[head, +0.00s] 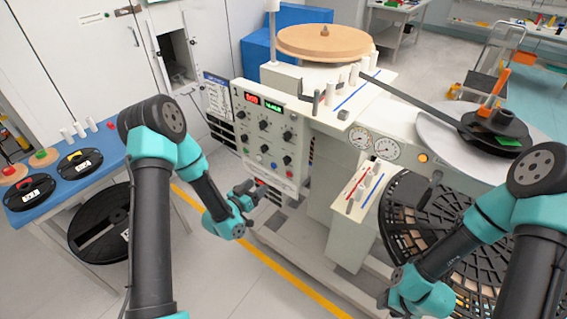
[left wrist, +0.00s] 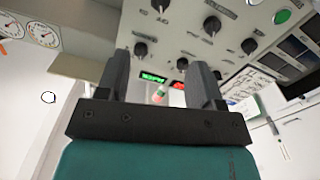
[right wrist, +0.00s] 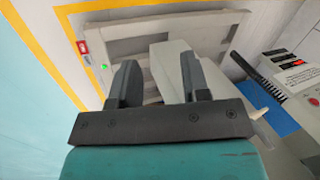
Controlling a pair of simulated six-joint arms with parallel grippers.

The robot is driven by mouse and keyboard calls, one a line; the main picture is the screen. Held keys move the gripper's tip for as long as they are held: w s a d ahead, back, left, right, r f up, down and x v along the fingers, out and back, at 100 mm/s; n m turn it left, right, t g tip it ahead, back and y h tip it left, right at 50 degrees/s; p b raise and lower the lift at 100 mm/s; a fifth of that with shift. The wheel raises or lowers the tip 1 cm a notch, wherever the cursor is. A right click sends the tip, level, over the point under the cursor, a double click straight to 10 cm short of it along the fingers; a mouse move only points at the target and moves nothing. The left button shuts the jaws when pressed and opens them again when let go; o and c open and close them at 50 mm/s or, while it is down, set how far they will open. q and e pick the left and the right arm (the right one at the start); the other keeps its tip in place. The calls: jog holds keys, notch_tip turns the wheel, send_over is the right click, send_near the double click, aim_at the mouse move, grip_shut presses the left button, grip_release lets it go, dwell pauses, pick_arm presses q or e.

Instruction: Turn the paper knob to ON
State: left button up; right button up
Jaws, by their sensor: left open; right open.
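The control panel (head: 271,140) of the rewind machine carries several black knobs, coloured buttons and red and green displays. Its knobs also show in the left wrist view, such as one black knob (left wrist: 212,25). The labels are too small or blurred to tell which knob is the paper knob. My left gripper (head: 257,188) is in front of the panel's lower part. Its two fingers (left wrist: 160,72) are apart with nothing held between them. My right gripper (head: 385,299) is low at the front right, away from the panel. Its fingers (right wrist: 160,80) are apart and empty.
Two pressure gauges (head: 374,145) sit right of the panel. A blue table (head: 62,190) with reels stands at the left. A large black slotted reel (head: 400,205) is near my right arm. A yellow floor line (head: 275,265) crosses the open floor.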

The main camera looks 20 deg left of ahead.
aim_at(284, 162)
pick_arm(q)
jog(key=x, duration=1.6)
jog(key=shift+w, duration=0.4)
jog(key=shift+c, duration=0.4)
jog(key=c, duration=0.8)
jog(key=shift+c, duration=0.2)
